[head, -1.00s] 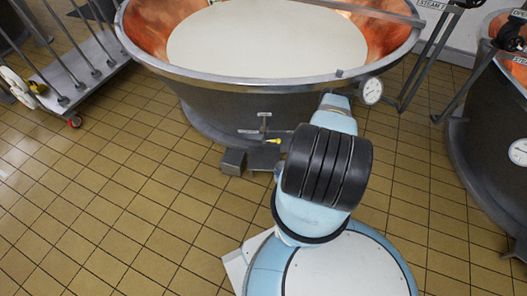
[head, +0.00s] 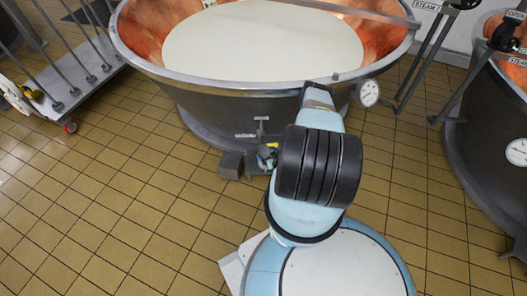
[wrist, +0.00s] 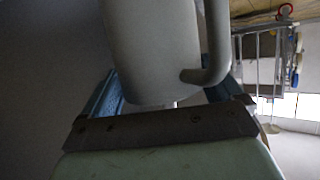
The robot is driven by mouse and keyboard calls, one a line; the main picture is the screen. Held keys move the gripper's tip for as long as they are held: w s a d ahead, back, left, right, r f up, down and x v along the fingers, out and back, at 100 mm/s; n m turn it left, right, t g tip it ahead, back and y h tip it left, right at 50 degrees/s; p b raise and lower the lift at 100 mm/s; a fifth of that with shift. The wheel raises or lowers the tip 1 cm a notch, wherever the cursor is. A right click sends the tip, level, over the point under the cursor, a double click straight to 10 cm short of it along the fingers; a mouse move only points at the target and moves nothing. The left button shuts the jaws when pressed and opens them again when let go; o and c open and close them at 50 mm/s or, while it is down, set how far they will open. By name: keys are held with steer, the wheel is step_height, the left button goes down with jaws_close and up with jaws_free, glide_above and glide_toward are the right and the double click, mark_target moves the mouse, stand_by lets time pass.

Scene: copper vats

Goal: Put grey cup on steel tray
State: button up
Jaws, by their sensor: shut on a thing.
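The grey cup (wrist: 150,50) fills the upper middle of the wrist view, with its curved handle (wrist: 215,45) on the right. My gripper (wrist: 168,88) is shut on the cup, with a blue finger on either side of it. The cup's top is cut off by the frame edge. In the head view the thick black-banded arm covers much of the area in front of the vat, and I cannot make out the cup there. I cannot identify the steel tray in either view.
A large copper vat (head: 240,85) with pale liquid stands close in front of my arm, with a round gauge (head: 368,93) on its side. A grey block (head: 231,165) sits by its base. A trolley (head: 70,75) stands left, another vat (head: 490,130) right. Tiled floor (head: 120,200) is clear at left.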

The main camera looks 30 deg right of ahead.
mark_target(262, 148)
steer(key=w, duration=0.4)
steer(key=shift+w, duration=0.4)
steer(key=shift+s+a+f, duration=0.1)
steer(key=shift+s+f, duration=0.05)
steer(key=shift+f, duration=0.55)
steer(key=o, duration=1.1)
steer(key=shift+f, duration=0.1)
steer(key=v, duration=1.2)
